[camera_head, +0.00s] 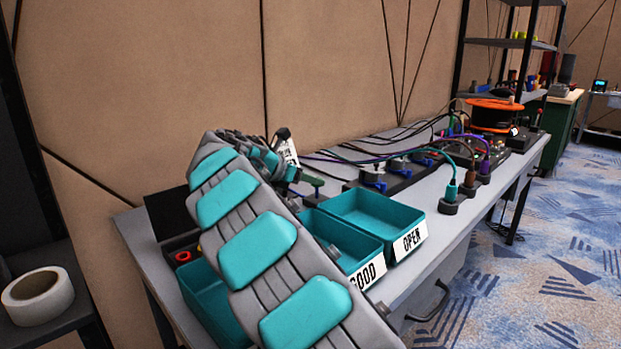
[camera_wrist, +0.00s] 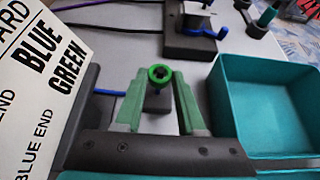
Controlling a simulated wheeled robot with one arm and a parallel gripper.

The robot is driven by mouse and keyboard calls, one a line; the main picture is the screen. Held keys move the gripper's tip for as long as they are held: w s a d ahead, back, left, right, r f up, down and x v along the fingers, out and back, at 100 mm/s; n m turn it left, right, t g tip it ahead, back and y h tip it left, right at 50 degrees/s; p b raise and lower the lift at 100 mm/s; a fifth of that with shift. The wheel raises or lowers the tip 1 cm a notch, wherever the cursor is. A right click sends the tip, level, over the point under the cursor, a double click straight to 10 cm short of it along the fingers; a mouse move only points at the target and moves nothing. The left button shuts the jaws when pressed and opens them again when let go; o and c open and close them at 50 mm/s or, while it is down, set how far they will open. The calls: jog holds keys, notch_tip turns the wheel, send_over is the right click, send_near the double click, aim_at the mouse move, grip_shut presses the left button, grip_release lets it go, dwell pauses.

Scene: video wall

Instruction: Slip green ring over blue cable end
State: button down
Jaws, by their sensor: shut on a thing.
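My gripper (camera_wrist: 160,80) shows in the wrist view with two green fingers. It is shut on the green ring (camera_wrist: 160,66), which sits between the fingertips with its opening facing the camera. A dark round shape shows inside the ring; I cannot tell whether the ring is around the cable end or only in line with it. A blue cable (camera_wrist: 107,92) runs from the left toward that block and passes behind the left finger.
Teal bins marked OPEN (camera_head: 408,247) and GOOD (camera_head: 335,232) stand at the table's front. Other holders with blue cable ends (camera_head: 375,180) stand behind. A card reading BLUE GREEN (camera_wrist: 50,70) fills the left of the wrist view. An orange reel (camera_head: 494,115) stands farther back.

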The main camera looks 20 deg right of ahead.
jog(key=shift+c, duration=2.1)
grip_release()
jog(key=v, duration=0.7)
jog(key=shift+a, duration=0.35)
jog(key=shift+s+r, duration=0.15)
